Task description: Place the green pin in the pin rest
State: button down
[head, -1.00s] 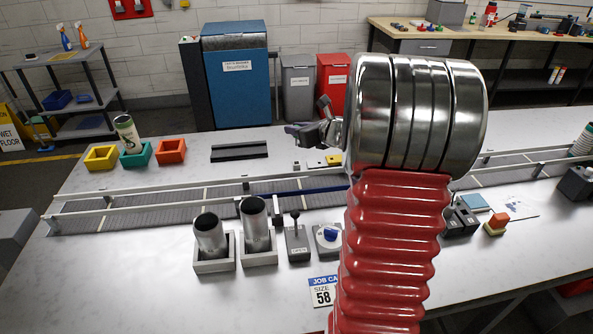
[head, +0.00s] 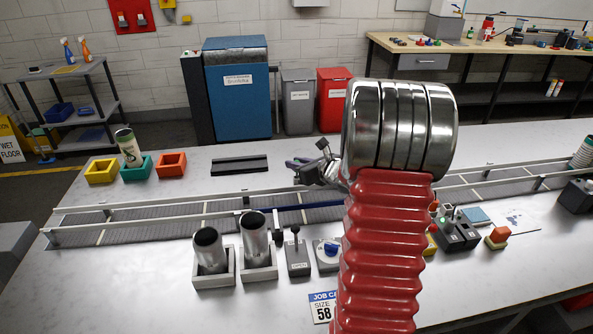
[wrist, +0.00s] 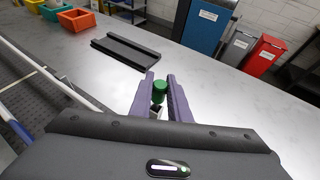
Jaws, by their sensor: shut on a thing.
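My gripper (head: 302,163) is above the white table, right of a long dark grooved block (head: 239,164), which looks like the pin rest. In the wrist view, the purple fingers of my gripper (wrist: 162,82) are shut on the green pin (wrist: 159,88); its round green top shows between them, with a pale part below. The pin rest lies empty beyond the fingers, up and left in the wrist view (wrist: 125,52), apart from the pin. In the head view the pin is too small to make out.
A railed conveyor (head: 170,219) runs across the table in front of the pin rest. Yellow (head: 101,171), teal (head: 137,168) and orange (head: 171,165) bins stand to its left, a white-green can in the teal one. Table around the rest is clear.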

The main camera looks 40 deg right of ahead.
notch_tip(320, 180, down, 3)
jog(key=shift+r, duration=0.2)
jog(key=c, duration=1.7)
grip_release()
jog(key=shift+o, duration=0.2)
jog(key=shift+s+r, duration=0.3)
jog(key=shift+s, duration=0.3)
jog(key=v, duration=1)
jog(key=shift+s+r, duration=0.2)
jog(key=shift+s, duration=0.15)
